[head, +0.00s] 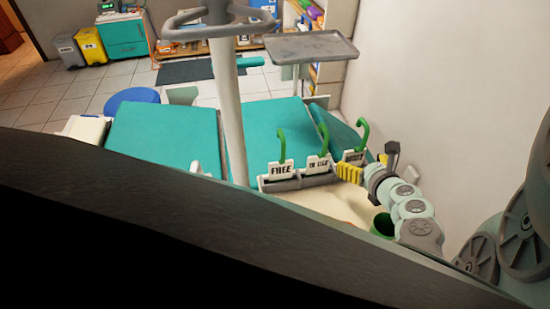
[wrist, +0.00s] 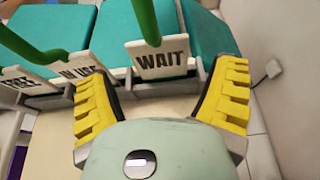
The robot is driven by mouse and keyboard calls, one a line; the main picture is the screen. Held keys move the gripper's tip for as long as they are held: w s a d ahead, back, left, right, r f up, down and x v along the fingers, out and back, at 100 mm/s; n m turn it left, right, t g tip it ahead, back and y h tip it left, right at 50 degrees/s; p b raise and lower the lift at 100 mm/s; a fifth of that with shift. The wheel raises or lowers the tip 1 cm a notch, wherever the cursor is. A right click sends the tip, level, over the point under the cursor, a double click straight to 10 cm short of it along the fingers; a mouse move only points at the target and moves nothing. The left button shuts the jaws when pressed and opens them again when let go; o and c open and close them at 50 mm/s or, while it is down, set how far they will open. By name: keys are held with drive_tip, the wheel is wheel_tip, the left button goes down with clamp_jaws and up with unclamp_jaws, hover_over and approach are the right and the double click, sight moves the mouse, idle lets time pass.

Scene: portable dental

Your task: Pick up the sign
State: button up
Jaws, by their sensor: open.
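Three white signs with green hooked handles stand in a row in a grey holder (head: 296,184). They read FREE (head: 281,169), IN USE (head: 318,165) and WAIT (head: 353,157). In the wrist view, the WAIT sign (wrist: 160,58) is near the top centre, with the IN USE sign (wrist: 83,70) and the FREE sign (wrist: 18,83) to its left. My gripper (head: 349,173) has yellow-padded fingers and is open. In the wrist view, the gripper (wrist: 164,78) has its fingers spread to either side of the WAIT sign, with nothing held. Whether they touch it cannot be told.
Teal chair cushions (head: 163,134) lie behind the signs. A white pole (head: 229,115) rises left of them, and a grey tray (head: 311,46) stands beyond. A green cup-like container (head: 382,225) is below my arm. A pale wall (head: 440,80) bounds the right.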

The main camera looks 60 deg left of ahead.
sight(354, 158)
drive_tip(key=shift+b+x, duration=0.55)
drive_tip(key=shift+x, duration=1.8)
drive_tip(key=shift+s, duration=0.1)
drive_tip(key=shift+c, duration=0.4)
drive_tip(key=c, duration=0.9)
